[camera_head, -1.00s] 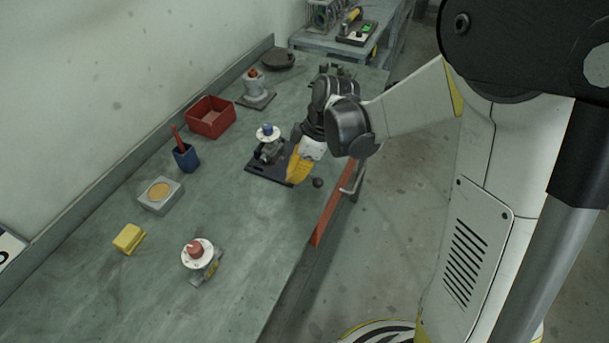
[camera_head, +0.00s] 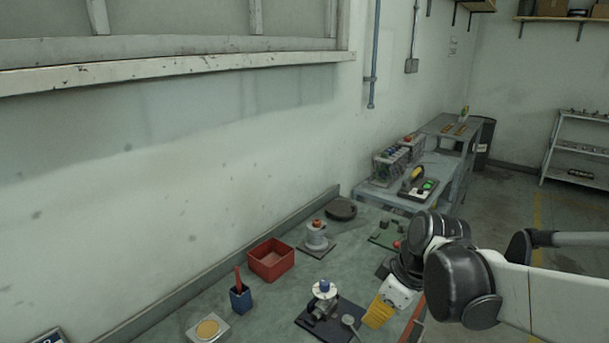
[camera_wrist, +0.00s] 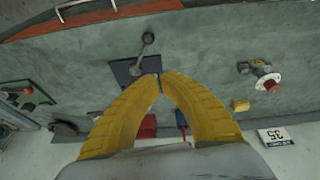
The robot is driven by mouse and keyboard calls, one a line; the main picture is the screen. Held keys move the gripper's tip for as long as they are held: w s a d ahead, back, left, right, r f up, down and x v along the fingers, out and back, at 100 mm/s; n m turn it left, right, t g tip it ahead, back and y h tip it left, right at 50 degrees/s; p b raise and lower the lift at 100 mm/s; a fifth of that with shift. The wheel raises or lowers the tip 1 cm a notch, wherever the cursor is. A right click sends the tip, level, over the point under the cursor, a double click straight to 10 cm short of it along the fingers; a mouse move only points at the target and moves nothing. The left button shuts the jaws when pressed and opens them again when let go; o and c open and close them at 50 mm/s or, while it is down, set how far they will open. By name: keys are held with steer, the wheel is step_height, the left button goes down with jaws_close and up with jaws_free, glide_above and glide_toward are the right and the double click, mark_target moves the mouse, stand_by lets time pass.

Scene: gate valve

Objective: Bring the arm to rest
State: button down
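My gripper (camera_head: 374,322) is in the lower right of the head view, over the bench beside the dark valve plate. Its yellow fingers are also in the wrist view (camera_wrist: 160,78), where their tips come together with nothing visible between them. The gate valve (camera_head: 323,298), with a white flange and blue top, stands on a dark plate (camera_head: 304,320). A grey rod with a round end (camera_head: 348,322) shows between valve and gripper. The wrist view shows the plate (camera_wrist: 124,68) and rod (camera_wrist: 146,48) beyond the fingertips; the valve itself is not clear there.
A red-topped valve (camera_wrist: 268,82) shows in the wrist view. A second bench (camera_head: 440,165) stands behind. The wall is on the left.

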steer(key=s+d+r+m+t+h, duration=0.1)
steer(key=s+d+m+t, duration=0.1)
steer(key=s+m, duration=0.3)
steer(key=s+d+r+m+t+h, duration=0.1)
steer(key=s+d+r+m+t, duration=0.1)
steer(key=s+m, duration=0.4)
steer(key=shift+s+r+t+h+b, duration=0.2)
steer(key=shift+s+t+h+b, duration=0.1)
steer(key=shift+h+b, duration=0.1)
steer(key=shift+d, duration=0.1)
stand_by(0.8)
